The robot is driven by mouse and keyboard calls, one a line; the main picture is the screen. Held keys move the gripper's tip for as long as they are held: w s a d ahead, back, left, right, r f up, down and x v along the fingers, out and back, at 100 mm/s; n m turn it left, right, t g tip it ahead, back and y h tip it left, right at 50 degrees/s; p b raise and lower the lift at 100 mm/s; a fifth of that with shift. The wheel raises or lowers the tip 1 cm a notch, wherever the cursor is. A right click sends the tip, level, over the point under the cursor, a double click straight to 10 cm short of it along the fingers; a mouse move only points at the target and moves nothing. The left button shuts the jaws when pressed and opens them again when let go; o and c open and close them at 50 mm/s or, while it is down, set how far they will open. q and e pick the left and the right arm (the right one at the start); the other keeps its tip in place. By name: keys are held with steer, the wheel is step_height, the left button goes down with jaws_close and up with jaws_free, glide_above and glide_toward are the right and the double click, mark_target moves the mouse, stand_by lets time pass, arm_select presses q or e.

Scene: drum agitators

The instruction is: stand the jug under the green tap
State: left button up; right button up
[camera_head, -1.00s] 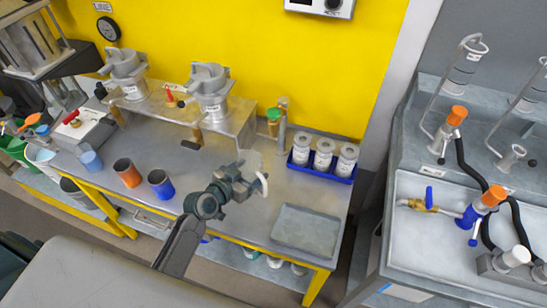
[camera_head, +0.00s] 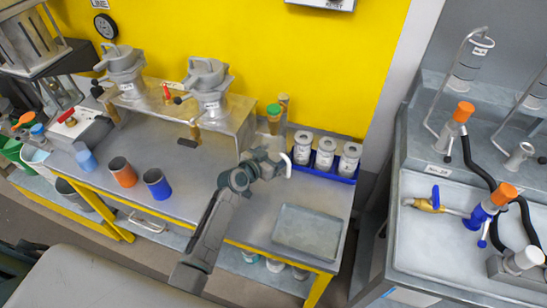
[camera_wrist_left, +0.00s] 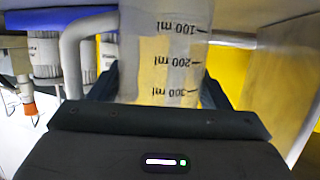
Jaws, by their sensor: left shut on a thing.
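The jug is a pale translucent vessel with millilitre marks and a white handle. In the head view only its handle (camera_head: 289,165) shows clearly; the gripper hides most of its body. The jug body (camera_wrist_left: 168,50) fills the middle of the left wrist view between the fingers. My left gripper (camera_head: 268,160) is shut on the jug, over the bench in front of the jars. The green tap (camera_head: 273,111) stands at the back of the bench, behind the gripper and slightly right of it. The gap under its spout is hard to see. My right gripper is not in view.
A blue tray (camera_head: 335,176) with white jars (camera_head: 325,150) stands close right of the gripper. A shallow grey tray (camera_head: 307,232) lies at the front right. Orange (camera_head: 123,174) and blue (camera_head: 157,184) cups stand left. A metal stand (camera_head: 235,118) bears two grey hoppers.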

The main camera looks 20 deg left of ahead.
arm_select(q)
steer(key=shift+f, duration=0.1)
steer(key=o, duration=1.1)
steer(key=shift+r, duration=0.3)
steer(key=b+v, duration=0.2)
steer(key=v, duration=1)
